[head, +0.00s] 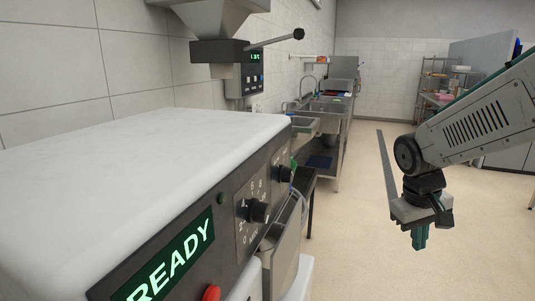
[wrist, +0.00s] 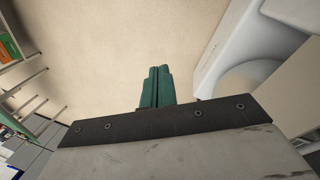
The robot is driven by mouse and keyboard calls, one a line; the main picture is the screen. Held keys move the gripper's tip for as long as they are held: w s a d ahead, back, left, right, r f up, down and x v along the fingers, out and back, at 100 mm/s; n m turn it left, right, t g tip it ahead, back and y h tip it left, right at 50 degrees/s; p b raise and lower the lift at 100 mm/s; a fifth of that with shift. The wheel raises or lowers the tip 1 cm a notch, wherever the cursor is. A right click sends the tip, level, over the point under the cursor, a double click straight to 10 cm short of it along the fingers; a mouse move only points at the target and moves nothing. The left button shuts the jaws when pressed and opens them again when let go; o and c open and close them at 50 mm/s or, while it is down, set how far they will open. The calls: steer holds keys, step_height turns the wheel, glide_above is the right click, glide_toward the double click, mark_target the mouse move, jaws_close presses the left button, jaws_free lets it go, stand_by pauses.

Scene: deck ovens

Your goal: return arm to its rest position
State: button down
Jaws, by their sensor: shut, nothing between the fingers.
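My gripper (head: 420,238) hangs at the right of the head view, pointing down over the open floor. Its teal fingers are together and hold nothing. In the wrist view the shut fingers (wrist: 156,88) stand out against the bare floor. My grey arm comes in from the right edge of the head view and bends down at the wrist joint. The gripper is apart from everything around it.
A white-topped machine (head: 130,150) with a READY display (head: 172,262), knobs and a red button fills the left. A hopper device (head: 222,50) with a lever is behind it. A steel sink unit (head: 325,120) stands along the wall. The floor (head: 360,220) is clear.

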steer(key=s+a+r+y, duration=0.1)
steer(key=s+a+r, duration=0.1)
steer(key=s, duration=0.8)
steer(key=s+a+r+m+t+y, duration=0.1)
steer(key=s+a+r, duration=0.2)
steer(key=s, duration=0.7)
steer(key=shift+s+a+r+y, duration=0.15)
steer(key=shift+s+a+y, duration=0.2)
steer(key=shift+a, duration=0.15)
stand_by(0.3)
